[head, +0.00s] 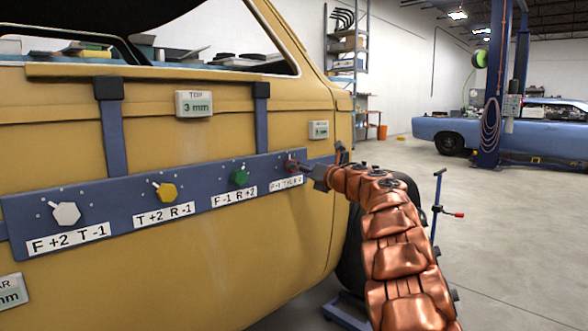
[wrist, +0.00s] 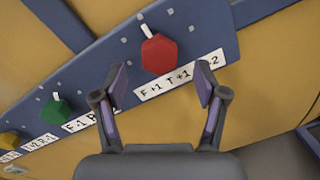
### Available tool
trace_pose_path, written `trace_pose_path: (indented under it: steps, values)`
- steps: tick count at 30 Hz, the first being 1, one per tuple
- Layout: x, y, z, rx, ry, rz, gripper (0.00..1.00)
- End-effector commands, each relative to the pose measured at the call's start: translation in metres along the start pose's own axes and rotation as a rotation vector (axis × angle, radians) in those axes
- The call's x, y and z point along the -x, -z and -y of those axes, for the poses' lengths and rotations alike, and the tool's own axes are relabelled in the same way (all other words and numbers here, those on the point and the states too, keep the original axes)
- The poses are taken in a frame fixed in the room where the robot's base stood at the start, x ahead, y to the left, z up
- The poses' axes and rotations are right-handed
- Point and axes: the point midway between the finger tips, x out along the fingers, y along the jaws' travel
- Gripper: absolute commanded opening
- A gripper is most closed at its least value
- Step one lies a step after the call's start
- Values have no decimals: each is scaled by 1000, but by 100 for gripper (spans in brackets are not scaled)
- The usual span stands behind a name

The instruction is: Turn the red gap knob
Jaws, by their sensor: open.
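The red knob (wrist: 159,54) is hexagonal, with a white pointer at its upper left, and sits on a blue panel (wrist: 207,30) fixed to a yellow car body. In the wrist view my gripper (wrist: 163,83) is open, its two fingers apart just below the knob, one to each side; I see no contact. The right finger covers part of the label (wrist: 165,83) under the knob. In the head view the red knob (head: 291,160) is small and partly hidden by my gripper (head: 301,167) at the panel's right end.
A green knob (head: 239,177), a yellow knob (head: 166,191) and a white knob (head: 66,213) sit further left on the panel. Displays include one reading TOP 3 mm (head: 194,103). A stand with a red handle (head: 438,205) is right of my arm. Open floor (head: 520,240) lies right.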

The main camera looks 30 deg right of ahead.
Motion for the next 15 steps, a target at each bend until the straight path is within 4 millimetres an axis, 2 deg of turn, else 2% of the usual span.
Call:
trace_pose_path:
  steps: [6,15]
  values:
    - [-21,-1,-1,0,-1,2,72]
    - [-37,-1,-1,-1,0,1,72]
